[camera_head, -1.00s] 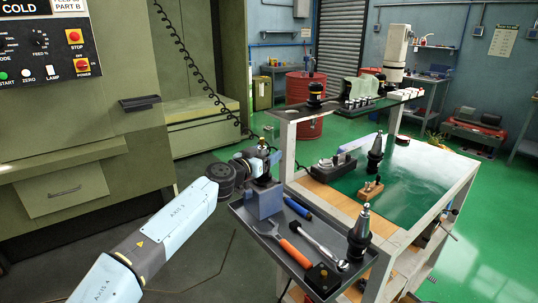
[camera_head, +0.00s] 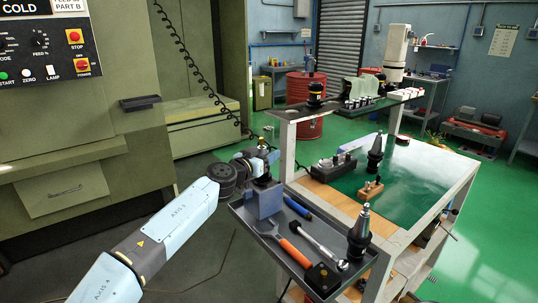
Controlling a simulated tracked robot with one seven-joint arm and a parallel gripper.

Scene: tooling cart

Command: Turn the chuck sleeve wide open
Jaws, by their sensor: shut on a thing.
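My gripper (camera_head: 262,162) is at the left end of the cart's grey side tray (camera_head: 330,240), above a blue-grey block (camera_head: 265,203). It is shut on the chuck sleeve (camera_head: 263,180), a small dark part standing on top of that block. The sleeve is mostly hidden by my gripper and wrist, and how far it is turned cannot be told at this size.
The cart's upper shelf (camera_head: 290,112) and post rise close behind my gripper. The machine (camera_head: 80,150) stands left.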

